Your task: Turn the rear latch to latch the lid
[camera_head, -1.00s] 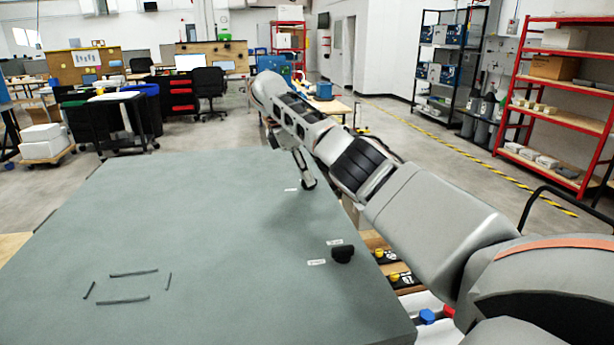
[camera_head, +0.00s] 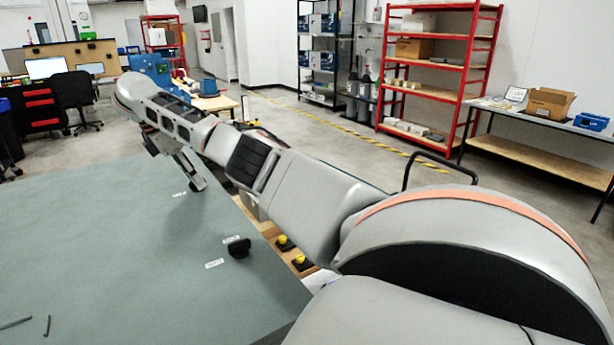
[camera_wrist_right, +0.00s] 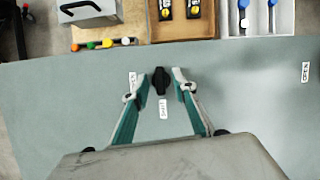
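The lid (camera_head: 110,240) is a large flat grey-green panel. In the right wrist view the rear latch (camera_wrist_right: 161,81) is a small black knob with its long side up and down the picture. It stands between the fingertips of my right gripper (camera_wrist_right: 160,76), which are apart with a narrow gap on each side. White labels sit below the knob (camera_wrist_right: 163,109) and left of it (camera_wrist_right: 132,79). In the head view my right gripper (camera_head: 196,182) points down at the lid's far right edge; the rear latch is hidden there.
Another black latch knob (camera_head: 239,248) with two labels stands nearer on the lid. Beyond the lid's edge is a wooden tray with yellow-topped parts (camera_head: 284,243). The wrist view shows a grey box with a handle (camera_wrist_right: 88,10) and a white tray (camera_wrist_right: 258,18).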

